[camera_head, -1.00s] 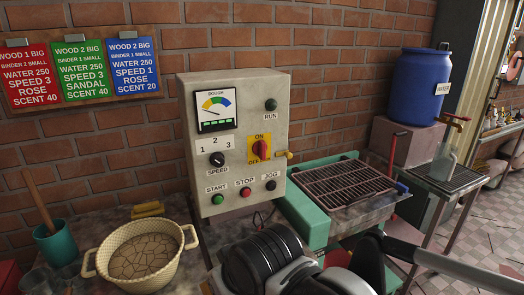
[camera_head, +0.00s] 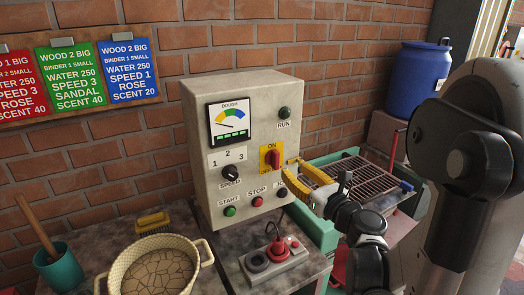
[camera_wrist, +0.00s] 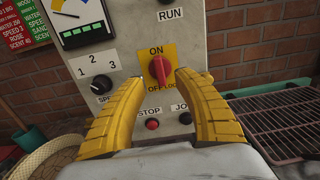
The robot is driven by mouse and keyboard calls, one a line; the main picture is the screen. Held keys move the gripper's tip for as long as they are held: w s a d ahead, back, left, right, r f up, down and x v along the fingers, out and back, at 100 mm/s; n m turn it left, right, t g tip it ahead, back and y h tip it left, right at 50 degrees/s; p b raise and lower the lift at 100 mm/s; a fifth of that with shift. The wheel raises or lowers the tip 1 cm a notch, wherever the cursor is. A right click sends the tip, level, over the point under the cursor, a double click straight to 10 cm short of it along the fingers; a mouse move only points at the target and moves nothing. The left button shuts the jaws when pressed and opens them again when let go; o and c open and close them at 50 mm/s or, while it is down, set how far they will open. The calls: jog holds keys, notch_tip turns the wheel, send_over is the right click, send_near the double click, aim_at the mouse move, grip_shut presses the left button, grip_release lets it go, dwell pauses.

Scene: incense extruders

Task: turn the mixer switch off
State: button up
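The mixer switch (camera_head: 276,158) is a red rotary handle on a yellow plate on the front of the control box (camera_head: 214,165). It also shows in the wrist view (camera_wrist: 160,69), where the handle stands roughly upright, toward the ON mark, with OFF below. My gripper (camera_head: 289,174) has yellow ribbed fingers and is in front of the panel, to the right of and slightly below the switch in the head view. In the wrist view my gripper (camera_wrist: 159,80) is open, with a fingertip on each side of the switch. I see no clear contact.
The speed knob (camera_head: 230,172), green start button (camera_head: 230,211) and red stop button (camera_head: 257,202) are close by on the panel. A socket block (camera_head: 274,262) with a red plug stands below. A basin (camera_head: 205,252) is at the left, a grate (camera_head: 345,176) at the right.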

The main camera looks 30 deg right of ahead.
aim_at(278, 157)
jog(key=w, duration=0.3)
jog(key=w+b, duration=0.1)
jog(key=w, duration=0.3)
jog(key=w+b, duration=0.1)
jog(key=w, duration=0.2)
jog(key=shift+w+a, duration=0.15)
jog(key=shift+a, duration=0.15)
grip_shut()
